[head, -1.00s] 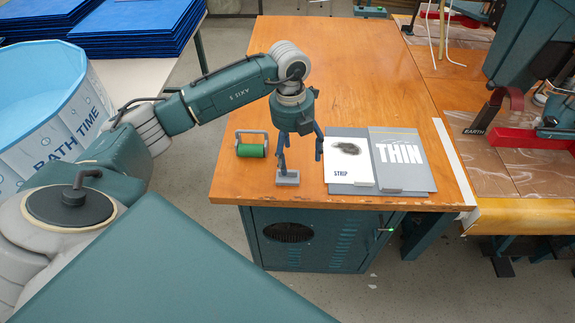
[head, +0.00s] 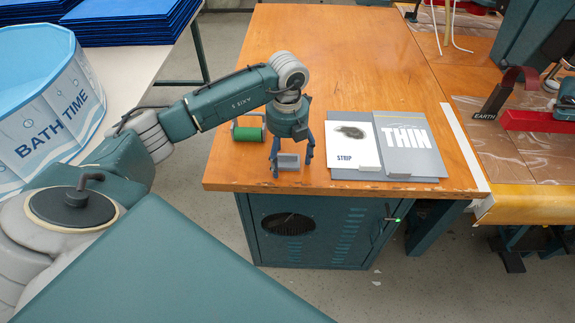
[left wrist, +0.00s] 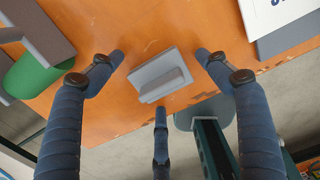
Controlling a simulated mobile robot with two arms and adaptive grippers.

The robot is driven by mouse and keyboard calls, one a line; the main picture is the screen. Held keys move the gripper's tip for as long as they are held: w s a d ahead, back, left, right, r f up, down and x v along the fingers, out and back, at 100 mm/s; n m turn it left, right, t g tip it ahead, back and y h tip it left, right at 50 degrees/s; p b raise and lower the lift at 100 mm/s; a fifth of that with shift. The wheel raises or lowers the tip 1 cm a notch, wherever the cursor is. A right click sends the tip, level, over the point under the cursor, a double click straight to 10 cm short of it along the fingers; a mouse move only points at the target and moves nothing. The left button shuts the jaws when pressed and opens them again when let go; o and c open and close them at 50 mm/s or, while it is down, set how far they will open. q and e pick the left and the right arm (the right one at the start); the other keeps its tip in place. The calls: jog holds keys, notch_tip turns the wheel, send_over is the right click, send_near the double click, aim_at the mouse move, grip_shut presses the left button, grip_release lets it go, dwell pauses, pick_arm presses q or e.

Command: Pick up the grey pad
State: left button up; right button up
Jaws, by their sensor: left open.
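The grey pad (head: 288,161), a small plate with a raised grip bar, lies on the orange table near its front edge. My left gripper (head: 291,164) points down around it, fingers open on either side. In the left wrist view the pad (left wrist: 155,70) lies between the spread blue fingers (left wrist: 160,76). Two fingers are at its left and right, and a third is on its near side. Gaps show between the side fingers and the pad; I cannot tell the exact height above the table. My right gripper is out of view.
A green roller with a grey frame (head: 247,133) lies just left of my gripper. The STRIP card (head: 351,150) and THIN card (head: 408,150) lie on a grey board to the right. The table's back (head: 330,50) is clear.

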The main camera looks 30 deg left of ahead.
pick_arm(q)
jog(key=c, duration=1.2)
jog(key=shift+c, duration=0.4)
jog(key=shift+r, duration=0.15)
notch_tip(320, 180, up, 12)
notch_tip(320, 180, up, 8)
send_over(288, 154)
jog(key=shift+s, duration=0.1)
